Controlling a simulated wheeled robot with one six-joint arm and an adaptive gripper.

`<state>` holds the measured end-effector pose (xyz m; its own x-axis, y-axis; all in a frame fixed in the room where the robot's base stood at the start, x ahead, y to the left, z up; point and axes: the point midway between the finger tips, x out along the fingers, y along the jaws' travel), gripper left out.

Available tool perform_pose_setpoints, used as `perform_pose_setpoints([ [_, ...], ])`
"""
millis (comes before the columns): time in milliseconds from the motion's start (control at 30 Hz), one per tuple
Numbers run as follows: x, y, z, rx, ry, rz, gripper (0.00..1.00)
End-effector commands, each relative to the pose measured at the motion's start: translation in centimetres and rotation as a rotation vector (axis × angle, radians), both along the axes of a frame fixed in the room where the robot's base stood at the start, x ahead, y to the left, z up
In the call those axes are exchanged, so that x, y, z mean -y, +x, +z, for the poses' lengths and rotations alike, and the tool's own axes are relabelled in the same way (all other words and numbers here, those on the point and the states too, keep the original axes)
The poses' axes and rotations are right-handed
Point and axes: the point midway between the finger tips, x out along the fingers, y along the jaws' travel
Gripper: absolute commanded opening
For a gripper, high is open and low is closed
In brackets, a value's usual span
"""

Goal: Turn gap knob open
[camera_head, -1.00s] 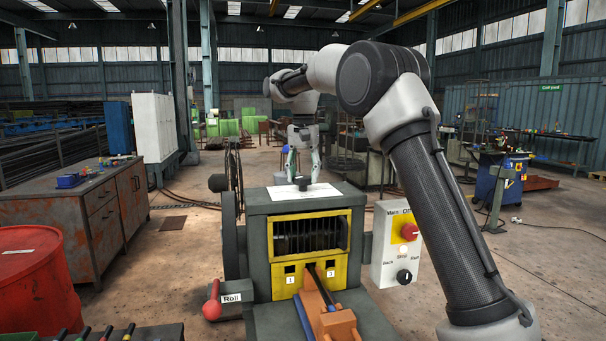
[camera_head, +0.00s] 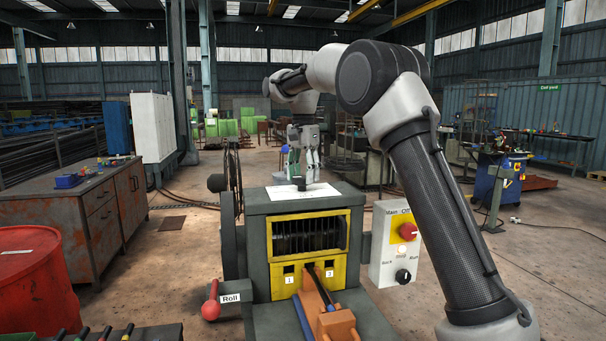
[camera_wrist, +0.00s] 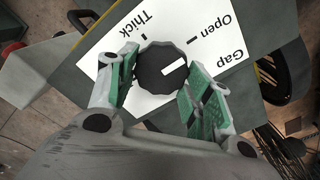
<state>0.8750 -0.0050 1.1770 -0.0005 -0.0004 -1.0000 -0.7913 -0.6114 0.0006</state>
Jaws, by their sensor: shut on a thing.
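The gap knob (camera_wrist: 160,62) is black and faceted, with a white pointer bar. It sits on a white label plate (camera_wrist: 105,70) marked Gap, Open and Thick. The pointer aims right and slightly up in the wrist view, lower than the Open tick (camera_wrist: 192,40). My gripper (camera_wrist: 162,80) has its green-padded fingers on both sides of the knob and is shut on it. In the head view my gripper (camera_head: 304,178) points down at the small dark knob (camera_head: 300,184) on top of the grey machine (camera_head: 258,202); the pointer cannot be made out there.
A control box (camera_head: 385,250) with a red main switch and a black selector hangs at the machine's right. A red-knobbed lever (camera_head: 213,300) marked Roll is at its left. A yellow-framed window with dark rollers faces front. A workbench (camera_head: 85,205) and red drum (camera_head: 35,280) stand left.

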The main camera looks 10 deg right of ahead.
Motion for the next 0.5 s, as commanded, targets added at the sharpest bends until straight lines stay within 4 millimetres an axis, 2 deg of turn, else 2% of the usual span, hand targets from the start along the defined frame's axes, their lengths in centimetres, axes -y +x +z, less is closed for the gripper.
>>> perform_pose_setpoints([
  [200,0.01,0.08,0.20,0.006,0.001,-0.001,0.26],
  [233,0.01,0.08,0.20,0.006,0.001,-0.001,0.52],
  [333,0.01,0.07,0.18,0.005,0.000,0.000,0.70],
  [500,0.00,0.04,0.09,0.002,0.000,0.000,0.72],
])
